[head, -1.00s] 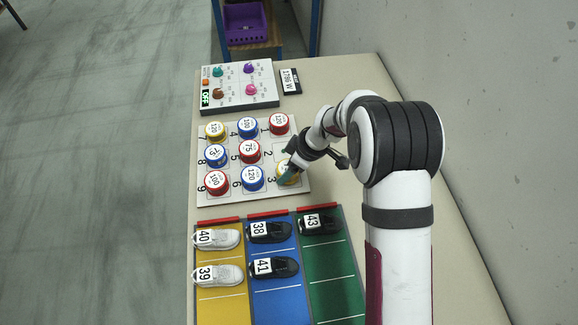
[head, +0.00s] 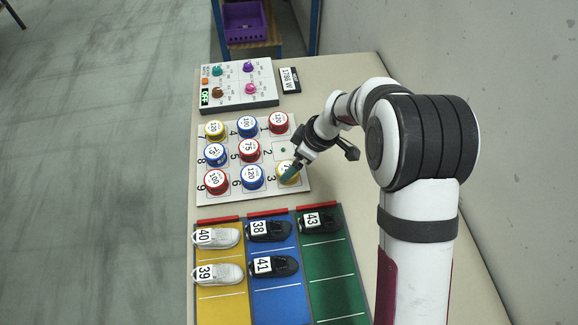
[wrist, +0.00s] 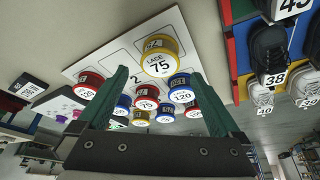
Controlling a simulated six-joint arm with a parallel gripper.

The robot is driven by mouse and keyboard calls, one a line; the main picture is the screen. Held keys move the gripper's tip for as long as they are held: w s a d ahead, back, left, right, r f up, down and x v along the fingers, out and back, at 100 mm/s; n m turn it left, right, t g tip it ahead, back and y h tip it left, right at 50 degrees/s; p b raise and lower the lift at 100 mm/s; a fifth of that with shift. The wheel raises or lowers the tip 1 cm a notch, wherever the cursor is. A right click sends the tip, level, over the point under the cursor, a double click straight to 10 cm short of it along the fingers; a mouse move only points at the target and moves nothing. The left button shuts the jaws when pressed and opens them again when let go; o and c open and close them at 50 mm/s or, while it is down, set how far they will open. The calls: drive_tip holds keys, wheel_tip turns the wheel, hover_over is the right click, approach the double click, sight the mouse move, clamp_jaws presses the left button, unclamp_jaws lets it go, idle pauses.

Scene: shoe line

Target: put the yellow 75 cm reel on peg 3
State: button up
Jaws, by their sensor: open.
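The yellow reel marked 75 (head: 289,179) sits on the white peg board (head: 302,193) at the place numbered 3, in the front right corner. In the wrist view the same yellow reel (wrist: 160,62) sits upright with its "LACE 75" label towards me, and any peg under it is hidden. My gripper (head: 287,170) is beside the reel in the head view. In the wrist view my gripper (wrist: 160,74) is open, with its green fingers apart and the reel just beyond their tips, apparently clear of them.
Other reels fill most places, including a red 120 (head: 278,123), a red 75 (head: 249,150) and a blue 120 (head: 252,178). Place 2 shows a bare peg (head: 283,150). A knob panel (head: 238,84) stands behind; shoes lie on coloured lanes (head: 220,308) in front.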

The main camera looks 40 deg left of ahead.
drive_tip(key=s+v, duration=0.1)
drive_tip(key=v, duration=0.7)
drive_tip(key=s+d+r+m, duration=0.2)
drive_tip(key=d+r+m, duration=0.25)
drive_tip(key=d, duration=0.35)
drive_tip(key=s+d+r+m, duration=0.2)
drive_tip(key=d+r+m, duration=0.2)
drive_tip(key=d+m, duration=0.3)
drive_tip(key=s+d+m+h, duration=0.2)
drive_tip(key=s+d+m, duration=1.1)
drive_tip(key=s+m, duration=0.1)
drive_tip(key=shift+s+d+f+t+h, duration=0.3)
drive_tip(key=shift+s+d, duration=0.05)
drive_tip(key=shift+s, duration=0.45)
